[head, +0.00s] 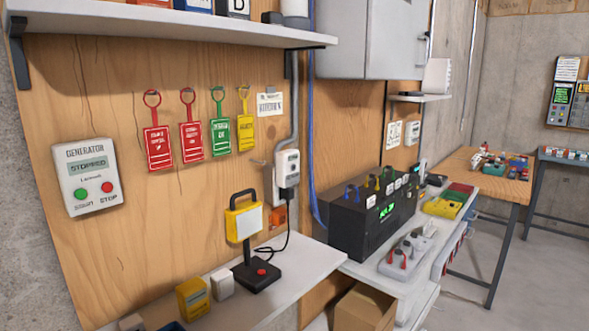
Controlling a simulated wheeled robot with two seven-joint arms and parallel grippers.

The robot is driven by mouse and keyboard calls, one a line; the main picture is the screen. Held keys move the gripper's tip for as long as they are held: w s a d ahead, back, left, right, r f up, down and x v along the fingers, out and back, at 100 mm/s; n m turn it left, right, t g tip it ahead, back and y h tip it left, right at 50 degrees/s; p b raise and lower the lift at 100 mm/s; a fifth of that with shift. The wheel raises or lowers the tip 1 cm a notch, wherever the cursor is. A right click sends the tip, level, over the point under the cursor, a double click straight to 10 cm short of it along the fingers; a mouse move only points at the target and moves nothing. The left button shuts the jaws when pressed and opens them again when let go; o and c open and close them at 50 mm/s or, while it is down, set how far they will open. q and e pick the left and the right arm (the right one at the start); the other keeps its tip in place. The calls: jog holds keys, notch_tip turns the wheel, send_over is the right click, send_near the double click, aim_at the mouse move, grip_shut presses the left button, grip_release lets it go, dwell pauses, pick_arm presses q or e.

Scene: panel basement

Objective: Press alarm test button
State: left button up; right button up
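No label reading "alarm test" is legible, so I cannot tell which button is the alarm test button. A red button (261,272) sits on the black base of a yellow-framed lamp-like stand (244,221) on the lower shelf. A white generator panel (88,178) on the wooden wall at left reads "STOPPED". It has a green button (82,194) and a red button (107,187), the latter above the word "STOP". A small orange-red box (278,217) is on the wall behind the stand, partly hidden by a cord. Neither of my grippers is in view.
Red, green and yellow tags (191,130) hang on the wall. A black box with a green display (372,222) stands on the bench beside a grey power strip (408,252). A cardboard box (365,308) is below. Floor at right is clear (530,275).

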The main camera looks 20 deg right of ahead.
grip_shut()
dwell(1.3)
